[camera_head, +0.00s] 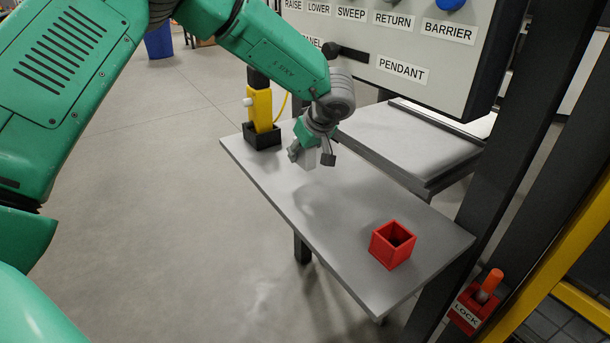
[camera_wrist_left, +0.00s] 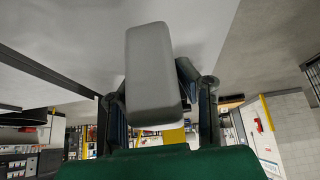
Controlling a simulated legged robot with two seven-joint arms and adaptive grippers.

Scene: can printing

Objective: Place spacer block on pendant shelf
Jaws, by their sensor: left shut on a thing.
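My left gripper (camera_head: 315,152) is above the grey shelf (camera_head: 330,205), over its left-middle part. It is shut on a light grey block with rounded edges, the spacer block (camera_wrist_left: 153,72), which fills the space between the fingers in the left wrist view. In the head view the block shows only as a small pale shape under the gripper, partly hidden by it. A gap between block and shelf is hard to judge; a soft shadow lies on the shelf below. My right gripper is not in view.
A yellow pendant (camera_head: 261,108) stands in a black holder (camera_head: 262,137) at the shelf's far left. An open red box (camera_head: 392,246) sits near the right end. Bare shelf lies between them. A labelled panel (camera_head: 400,50) rises behind; a red lock box (camera_head: 468,310) is at lower right.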

